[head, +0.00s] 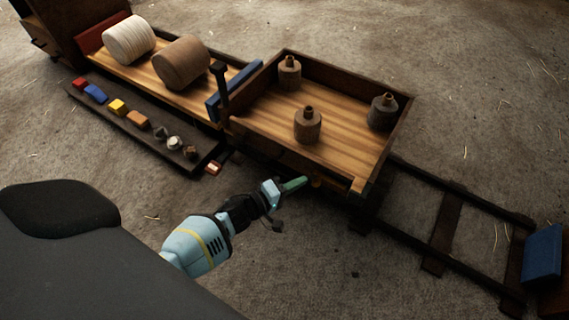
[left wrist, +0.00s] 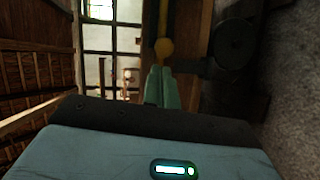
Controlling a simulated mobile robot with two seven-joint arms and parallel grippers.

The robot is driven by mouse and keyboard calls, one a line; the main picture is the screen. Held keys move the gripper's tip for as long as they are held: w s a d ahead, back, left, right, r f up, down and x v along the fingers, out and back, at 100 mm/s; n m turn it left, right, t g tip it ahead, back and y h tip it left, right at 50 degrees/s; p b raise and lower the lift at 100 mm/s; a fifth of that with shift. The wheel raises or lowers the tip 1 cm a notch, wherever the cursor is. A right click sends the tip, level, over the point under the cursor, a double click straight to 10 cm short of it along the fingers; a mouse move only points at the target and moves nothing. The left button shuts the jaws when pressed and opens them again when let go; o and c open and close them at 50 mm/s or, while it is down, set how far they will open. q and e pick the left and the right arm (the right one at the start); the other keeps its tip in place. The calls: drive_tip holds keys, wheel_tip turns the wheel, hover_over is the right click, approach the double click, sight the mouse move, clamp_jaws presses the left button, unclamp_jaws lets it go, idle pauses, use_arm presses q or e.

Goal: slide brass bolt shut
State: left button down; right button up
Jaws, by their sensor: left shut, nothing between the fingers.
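The brass bolt (head: 316,183) is a small, dim yellow piece low on the near side of the wooden cart (head: 340,165). In the left wrist view its round brass knob (left wrist: 164,48) shows straight ahead of my fingertips, with a bar running away behind it. My left gripper (head: 304,181) has its green fingers shut and empty, their tips close to the knob. The fingers also show in the left wrist view (left wrist: 160,76). I cannot tell whether they touch the knob. My right gripper is not in view.
The cart holds several dark stubby bobbins (head: 308,125) and stands on rails (head: 445,230). A second flat wagon behind carries a white roll (head: 129,40) and a brown roll (head: 180,62). A dark board (head: 150,135) with small coloured pieces lies left. A blue block (head: 542,252) stands right.

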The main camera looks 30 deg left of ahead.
use_arm(q)
drive_tip(key=shift+w+d, duration=0.15)
drive_tip(key=shift+d, duration=0.3)
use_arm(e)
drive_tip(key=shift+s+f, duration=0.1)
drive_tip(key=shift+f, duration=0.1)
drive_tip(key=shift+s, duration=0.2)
use_arm(q)
drive_tip(key=d, duration=0.4)
drive_tip(key=shift+d+p, duration=0.1)
drive_tip(key=shift+p, duration=0.25)
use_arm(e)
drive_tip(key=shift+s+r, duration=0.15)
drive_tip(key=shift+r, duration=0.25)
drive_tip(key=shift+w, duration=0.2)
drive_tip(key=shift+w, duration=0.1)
